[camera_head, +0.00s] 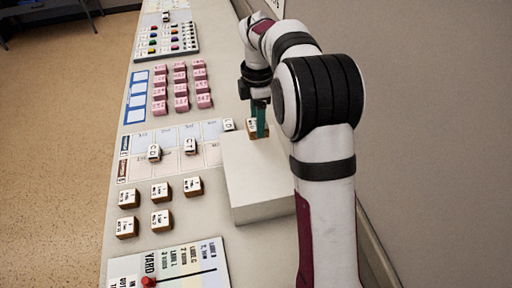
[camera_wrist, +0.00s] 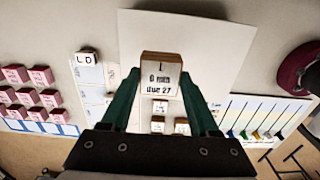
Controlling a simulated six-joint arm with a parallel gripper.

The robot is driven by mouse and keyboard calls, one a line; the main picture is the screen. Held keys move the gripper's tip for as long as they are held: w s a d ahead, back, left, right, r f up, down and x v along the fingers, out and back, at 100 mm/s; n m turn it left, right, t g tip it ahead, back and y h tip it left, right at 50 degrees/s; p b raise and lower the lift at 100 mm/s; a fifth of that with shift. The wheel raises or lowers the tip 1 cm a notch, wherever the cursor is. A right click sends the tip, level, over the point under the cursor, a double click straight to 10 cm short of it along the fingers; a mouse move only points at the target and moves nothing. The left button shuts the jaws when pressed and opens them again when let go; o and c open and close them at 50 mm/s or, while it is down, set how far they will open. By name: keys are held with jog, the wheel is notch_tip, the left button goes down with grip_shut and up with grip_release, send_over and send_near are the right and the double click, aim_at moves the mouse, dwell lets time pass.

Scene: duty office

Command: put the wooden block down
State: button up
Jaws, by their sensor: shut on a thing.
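The wooden block (camera_wrist: 161,77) has a white label face reading "L 6 min due 27" and brown wooden sides. My gripper (camera_wrist: 161,88) is shut on it, with one green finger on each side. In the head view the block (camera_head: 251,127) shows partly behind the green finger of my gripper (camera_head: 260,120), by the far edge of a plain white box (camera_head: 262,175). The white box top also fills the upper middle of the wrist view (camera_wrist: 215,45). I cannot tell whether the block touches the box or hangs above it.
Several wooden labelled blocks (camera_head: 161,192) stand on the near-left desk. A lane sheet (camera_head: 133,168) holds a few white-faced blocks (camera_head: 154,152). Pink blocks (camera_head: 180,88) and a peg board (camera_head: 165,42) lie farther back. A yard board (camera_head: 185,268) is nearest. The wall is close on the right.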

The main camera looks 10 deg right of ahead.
aim_at(257, 148)
notch_tip(257, 148, down, 6)
jog(key=shift+f, duration=0.1)
jog(key=o, duration=1.4)
jog(key=shift+c, duration=0.2)
